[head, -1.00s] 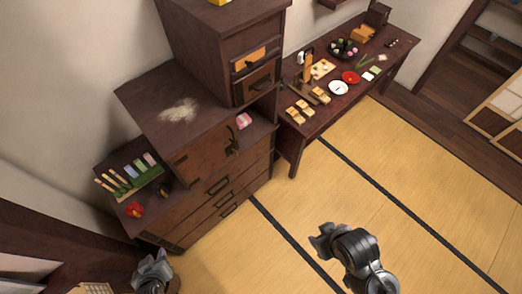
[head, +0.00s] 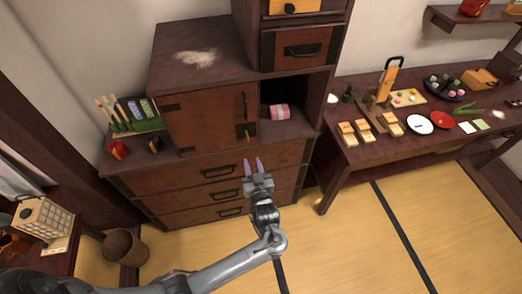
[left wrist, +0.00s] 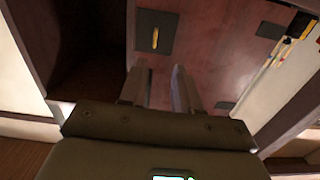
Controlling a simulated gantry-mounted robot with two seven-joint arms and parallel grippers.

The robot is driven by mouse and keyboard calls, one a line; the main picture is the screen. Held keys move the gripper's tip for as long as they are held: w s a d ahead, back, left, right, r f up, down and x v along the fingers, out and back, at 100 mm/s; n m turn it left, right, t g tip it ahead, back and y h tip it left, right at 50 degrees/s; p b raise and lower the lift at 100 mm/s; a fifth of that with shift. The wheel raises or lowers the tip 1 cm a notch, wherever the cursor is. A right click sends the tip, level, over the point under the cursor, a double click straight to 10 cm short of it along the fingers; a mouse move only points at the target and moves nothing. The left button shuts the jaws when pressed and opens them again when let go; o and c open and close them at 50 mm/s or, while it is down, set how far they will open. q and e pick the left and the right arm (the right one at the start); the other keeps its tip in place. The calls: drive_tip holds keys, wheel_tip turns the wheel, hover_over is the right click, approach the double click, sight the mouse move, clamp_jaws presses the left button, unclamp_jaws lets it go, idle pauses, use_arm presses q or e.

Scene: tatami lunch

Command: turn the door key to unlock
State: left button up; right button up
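The small brass key (head: 248,133) sits in a dark lock plate at the right edge of the closed red-brown cabinet door (head: 205,118). In the left wrist view the key (left wrist: 155,38) stands out from the dark square plate (left wrist: 165,24). My left gripper (head: 253,162) is open and empty, below the lock in the head view and in front of the drawers. In the left wrist view the left gripper (left wrist: 160,73) points at the door, its fingertips apart from the key. My right gripper is out of view.
An open niche with a pink bundle (head: 279,111) is right of the door. Drawers (head: 215,172) lie below. A low table (head: 370,150) with food and dishes is at right.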

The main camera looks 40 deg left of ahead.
use_arm(q)
drive_tip(key=b+x, duration=0.2)
drive_tip(key=x, duration=1)
drive_tip(key=shift+w+d+r, duration=0.3)
drive_tip(key=shift+d+r, duration=0.05)
drive_tip(key=shift+r, duration=0.05)
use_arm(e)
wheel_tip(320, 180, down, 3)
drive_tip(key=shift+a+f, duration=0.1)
use_arm(q)
drive_tip(key=shift+c, duration=0.3)
clamp_jaws()
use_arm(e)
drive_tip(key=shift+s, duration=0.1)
